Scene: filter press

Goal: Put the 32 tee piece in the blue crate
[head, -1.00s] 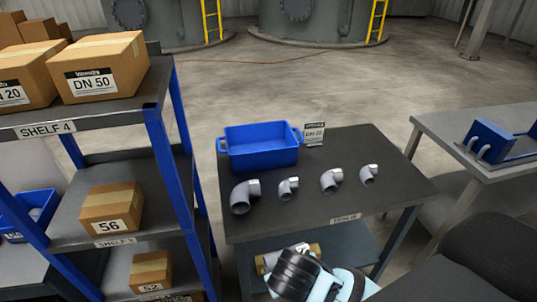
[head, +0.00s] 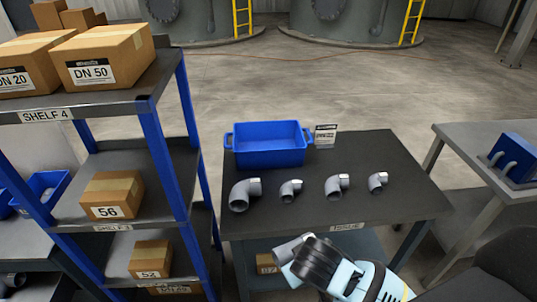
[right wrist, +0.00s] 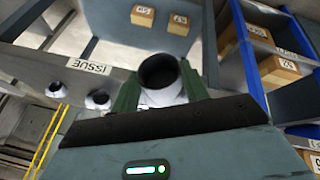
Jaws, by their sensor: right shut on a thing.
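My right gripper (head: 292,262) is shut on a grey pipe fitting (head: 290,247), held in front of the table's near edge. In the right wrist view the fitting (right wrist: 158,78) sits between the two green fingers, its round dark opening facing the camera. It may be the tee piece; the gripper hides part of it, and no size mark is readable. The blue crate (head: 269,160) stands at the back left of the dark tabletop, apart from the gripper. It looks empty. My left gripper is not in view.
Several grey elbow fittings, such as the large one (head: 240,196), stand in a row in front of the crate. A label card (head: 326,136) stands at the crate's right. A blue-posted shelf rack (head: 170,160) with cartons is at left, another table (head: 490,140) at right.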

